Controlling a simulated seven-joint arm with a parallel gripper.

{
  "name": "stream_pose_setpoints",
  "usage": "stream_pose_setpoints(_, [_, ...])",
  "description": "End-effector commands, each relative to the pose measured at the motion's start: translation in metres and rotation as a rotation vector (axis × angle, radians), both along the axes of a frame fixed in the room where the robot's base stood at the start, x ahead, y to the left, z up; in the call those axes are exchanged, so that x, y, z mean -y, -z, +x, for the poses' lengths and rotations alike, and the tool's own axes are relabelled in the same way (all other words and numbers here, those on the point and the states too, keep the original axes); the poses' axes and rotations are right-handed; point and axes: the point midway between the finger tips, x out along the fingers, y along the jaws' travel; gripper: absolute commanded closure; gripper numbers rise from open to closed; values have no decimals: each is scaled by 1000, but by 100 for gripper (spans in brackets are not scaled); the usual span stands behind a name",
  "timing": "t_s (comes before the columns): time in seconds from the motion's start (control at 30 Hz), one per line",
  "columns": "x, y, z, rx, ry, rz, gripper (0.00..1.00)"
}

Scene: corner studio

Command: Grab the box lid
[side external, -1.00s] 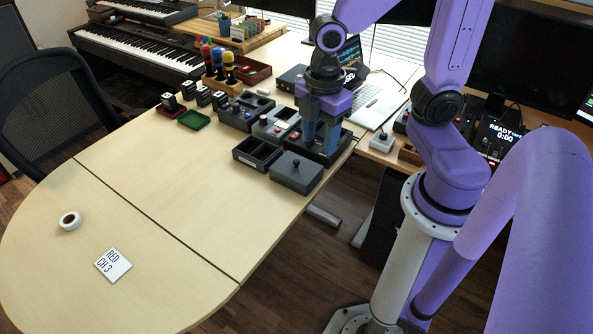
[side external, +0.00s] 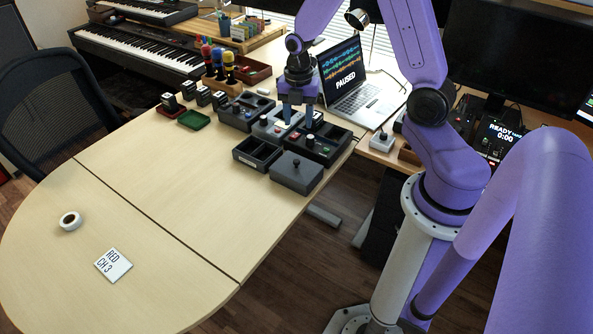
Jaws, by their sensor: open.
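I see nothing held between the fingers.
A grey box (side external: 274,127) and a black box (side external: 322,143) with small parts stand behind the lid. A stand of coloured-handled tools (side external: 220,72), a green tray (side external: 194,120) and a laptop (side external: 355,88) are farther back. The table's front left is mostly clear.

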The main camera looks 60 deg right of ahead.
Motion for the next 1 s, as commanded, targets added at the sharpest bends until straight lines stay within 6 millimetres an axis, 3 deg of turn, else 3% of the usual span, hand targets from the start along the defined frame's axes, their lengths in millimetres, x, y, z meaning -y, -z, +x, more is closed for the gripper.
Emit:
stream_pose_setpoints(0.5, [-1, 80, -1, -3, 2, 0, 52])
stream_pose_setpoints(1.0, [-3, 116, 1, -3, 1, 0, 52])
